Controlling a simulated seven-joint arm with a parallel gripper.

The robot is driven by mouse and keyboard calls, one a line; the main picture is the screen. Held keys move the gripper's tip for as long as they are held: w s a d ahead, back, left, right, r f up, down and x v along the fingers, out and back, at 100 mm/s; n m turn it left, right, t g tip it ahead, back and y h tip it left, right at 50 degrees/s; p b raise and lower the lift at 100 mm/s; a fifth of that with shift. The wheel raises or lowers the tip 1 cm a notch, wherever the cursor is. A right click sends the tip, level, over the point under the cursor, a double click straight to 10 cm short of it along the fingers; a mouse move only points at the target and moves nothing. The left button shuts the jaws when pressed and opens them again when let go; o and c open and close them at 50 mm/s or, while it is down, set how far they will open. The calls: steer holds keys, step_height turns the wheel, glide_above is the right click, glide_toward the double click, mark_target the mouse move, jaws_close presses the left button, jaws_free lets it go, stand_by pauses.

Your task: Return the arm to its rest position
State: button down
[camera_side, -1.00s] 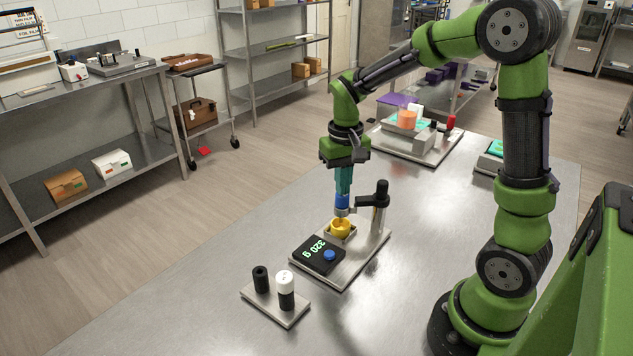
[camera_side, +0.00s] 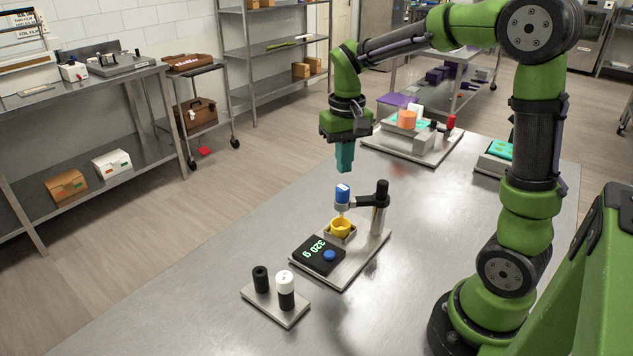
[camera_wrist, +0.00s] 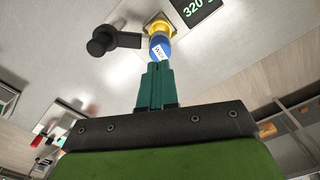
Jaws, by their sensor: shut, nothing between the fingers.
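My gripper (camera_side: 345,168) is green with teal fingers, which are shut and hold nothing. It hangs above the blue-capped piece (camera_side: 343,192) on the depositor, with a clear gap between them. The fingers also show in the wrist view (camera_wrist: 156,72), pointing toward the blue piece (camera_wrist: 160,47) with its white label. The blue piece sits in the holder of a black arm on a post (camera_side: 380,194). Below it a yellow cup (camera_side: 340,227) stands on the scale, whose display (camera_side: 319,255) reads 320 g.
A small plate (camera_side: 276,304) with a black cylinder and a white-topped cylinder stands in front of the scale. A station with an orange block (camera_side: 407,120) stands at the back of the table. A smaller device (camera_side: 497,157) is at the right. The table left of the scale is clear.

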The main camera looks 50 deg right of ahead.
steer(key=shift+r, duration=0.7)
steer(key=shift+w, duration=0.1)
steer(key=s+a+r+n+t+y, duration=0.2)
steer(key=s+a+r+t, duration=0.2)
steer(key=s+a+t, duration=0.3)
steer(key=s+a, duration=0.4)
steer(key=shift+s+a, duration=0.15)
steer(key=shift+s, duration=0.15)
